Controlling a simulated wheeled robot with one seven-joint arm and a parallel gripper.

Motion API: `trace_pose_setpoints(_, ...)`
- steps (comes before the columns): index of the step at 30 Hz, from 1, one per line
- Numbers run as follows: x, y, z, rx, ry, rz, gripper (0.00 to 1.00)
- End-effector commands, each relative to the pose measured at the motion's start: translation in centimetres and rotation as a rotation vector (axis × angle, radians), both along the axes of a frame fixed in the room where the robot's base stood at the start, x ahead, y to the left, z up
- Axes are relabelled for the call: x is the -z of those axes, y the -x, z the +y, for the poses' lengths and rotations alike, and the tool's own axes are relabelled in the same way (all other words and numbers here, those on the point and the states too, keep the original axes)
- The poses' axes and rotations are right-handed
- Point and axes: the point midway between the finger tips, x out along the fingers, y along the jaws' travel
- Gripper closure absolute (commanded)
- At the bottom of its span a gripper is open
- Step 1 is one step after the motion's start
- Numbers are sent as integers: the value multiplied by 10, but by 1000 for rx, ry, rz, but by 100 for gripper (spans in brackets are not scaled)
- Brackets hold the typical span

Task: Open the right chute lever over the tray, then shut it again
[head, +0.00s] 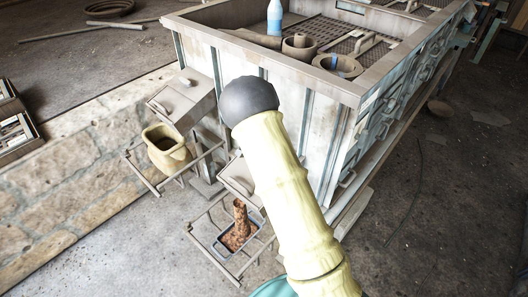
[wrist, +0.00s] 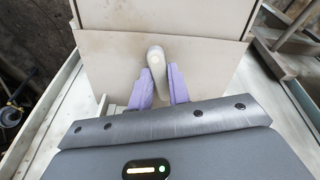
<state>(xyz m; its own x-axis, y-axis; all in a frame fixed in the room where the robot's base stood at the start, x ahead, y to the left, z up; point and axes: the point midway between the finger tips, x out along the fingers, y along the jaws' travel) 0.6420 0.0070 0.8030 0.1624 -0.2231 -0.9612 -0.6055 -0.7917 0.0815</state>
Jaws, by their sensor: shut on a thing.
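In the wrist view, my gripper (wrist: 161,88) has its two purple fingers closed around the pale, rounded lever (wrist: 156,60) on the front of a light chute plate (wrist: 205,60). In the head view, the right chute (head: 238,178) shows only in part, because my arm covers its right side, its lever and my gripper. Below it, the tray (head: 220,249) sits on a metal frame and holds brown granular material (head: 237,238). A brown column (head: 240,212) of the same stuff reaches from near the chute's mouth down into the tray, so the chute looks open.
The left chute (head: 175,105) has its own lever (head: 185,82), with a yellow jug (head: 166,150) below it on a frame. A large bin (head: 300,75) holding pots and a blue bottle (head: 274,18) stands behind. A low stone wall (head: 75,160) runs along the left.

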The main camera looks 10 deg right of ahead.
Motion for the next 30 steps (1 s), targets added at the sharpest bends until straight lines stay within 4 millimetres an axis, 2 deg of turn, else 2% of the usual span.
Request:
trace_pose_setpoints(9,1,0,3,120,-22,-26,100)
trace_pose_setpoints(23,1,0,3,138,-27,-29,100)
trace_pose_setpoints(24,1,0,4,138,-27,-29,76)
trace_pose_setpoints(26,1,0,3,138,-26,-29,64)
trace_pose_setpoints(27,1,0,3,138,-26,-29,60)
trace_pose_setpoints(30,1,0,2,138,-25,-30,60)
